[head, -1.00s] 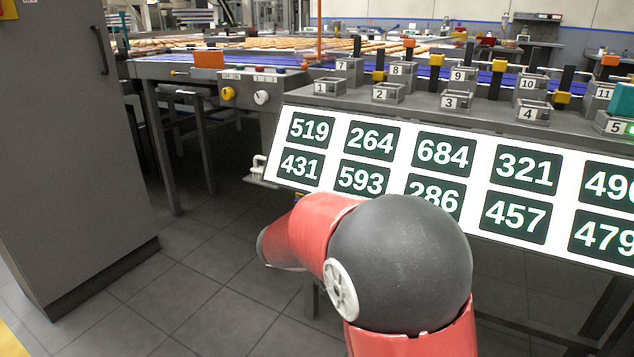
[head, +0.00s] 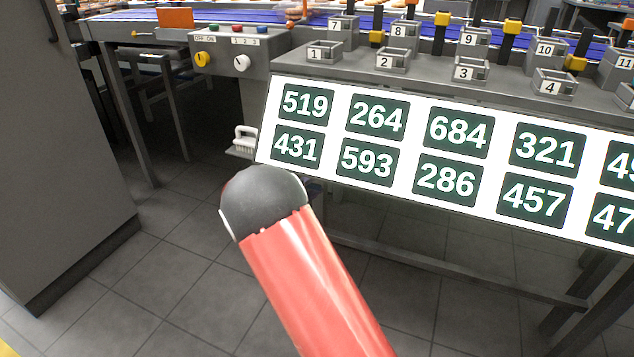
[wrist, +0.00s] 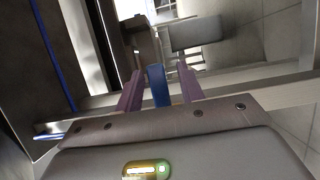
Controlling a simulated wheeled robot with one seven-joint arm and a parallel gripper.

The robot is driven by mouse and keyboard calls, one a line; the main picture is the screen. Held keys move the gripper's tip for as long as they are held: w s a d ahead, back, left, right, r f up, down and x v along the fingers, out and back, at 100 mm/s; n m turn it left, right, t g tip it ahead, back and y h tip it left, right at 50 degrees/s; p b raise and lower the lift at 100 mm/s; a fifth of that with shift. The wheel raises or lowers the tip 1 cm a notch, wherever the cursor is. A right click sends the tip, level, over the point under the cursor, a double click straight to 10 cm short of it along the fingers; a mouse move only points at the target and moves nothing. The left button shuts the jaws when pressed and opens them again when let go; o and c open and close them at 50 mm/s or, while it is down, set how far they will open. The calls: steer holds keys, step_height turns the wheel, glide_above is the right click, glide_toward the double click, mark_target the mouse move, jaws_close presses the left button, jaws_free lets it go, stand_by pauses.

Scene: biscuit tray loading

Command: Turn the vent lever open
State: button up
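My gripper (wrist: 160,68) shows in the wrist view, its two purple fingers apart. A blue bar (wrist: 158,88) stands between the fingers, with a small gap seeming to show on each side. It may be the vent lever's handle, but no label confirms this, and I cannot tell whether the fingers touch it. In the head view my gripper is hidden behind my red and black arm, below the left end of the number board. No lever marked as a vent lever can be made out there.
A white number board (head: 415,142) slopes along the bench front. A control box (head: 228,52) with yellow and white knobs stands at its left. Numbered holders (head: 391,62) line the bench. A white-handled brush (head: 245,138) sits left of the board. A grey cabinet (head: 55,150) stands left; floor between is clear.

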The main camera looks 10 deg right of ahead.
steer(key=shift+w+d, duration=0.25)
steer(key=shift+d, duration=0.2)
steer(key=shift+c, duration=0.2)
jaws_close()
